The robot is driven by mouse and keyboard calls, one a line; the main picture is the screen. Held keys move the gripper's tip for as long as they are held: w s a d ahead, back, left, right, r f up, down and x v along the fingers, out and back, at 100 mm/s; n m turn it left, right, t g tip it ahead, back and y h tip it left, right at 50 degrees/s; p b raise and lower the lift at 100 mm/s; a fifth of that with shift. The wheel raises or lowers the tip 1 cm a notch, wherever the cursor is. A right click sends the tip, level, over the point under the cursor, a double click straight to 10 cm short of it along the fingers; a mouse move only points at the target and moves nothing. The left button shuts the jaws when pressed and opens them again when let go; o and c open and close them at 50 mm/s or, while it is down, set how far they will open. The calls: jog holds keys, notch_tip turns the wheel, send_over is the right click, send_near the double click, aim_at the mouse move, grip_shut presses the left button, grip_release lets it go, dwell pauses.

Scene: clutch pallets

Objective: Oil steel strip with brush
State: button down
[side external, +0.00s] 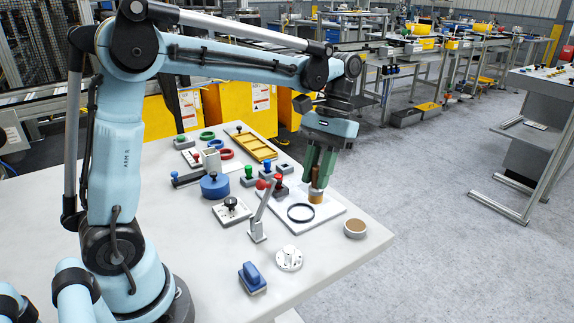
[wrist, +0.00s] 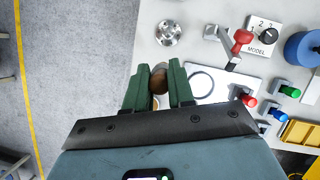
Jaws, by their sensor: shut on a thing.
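My gripper (side external: 319,178) points down over the right part of a white plate (side external: 284,200), with its green fingers shut on a brown-handled brush (side external: 316,196). The brush is upright, its lower end at or just above the plate; contact is unclear. In the wrist view, my fingers (wrist: 159,68) have a brown round form between them, probably the brush. A dark ring-shaped band (side external: 301,213), possibly the steel strip, lies on the plate to the left of the brush. It also shows in the wrist view (wrist: 211,80). A round pot with a brown top (side external: 355,228) stands right of the plate.
A red-knobbed lever (side external: 260,215), a metal flange (side external: 289,258) and a blue block (side external: 252,278) stand towards the front. A dial box (side external: 232,210), coloured buttons and a yellow tray (side external: 251,143) stand left and behind. The table's right edge is close to the pot.

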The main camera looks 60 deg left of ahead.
jog(key=w+a+f+m+t+y, duration=0.3)
jog(key=w+a+f, duration=0.1)
jog(key=w+a, duration=0.45)
jog(key=shift+w+f, duration=0.2)
jog(key=shift+f, duration=1.4)
jog(key=shift+w+f, duration=0.2)
jog(key=shift+f, duration=1.35)
jog(key=shift+f, duration=0.75)
jog(key=shift+a, duration=0.1)
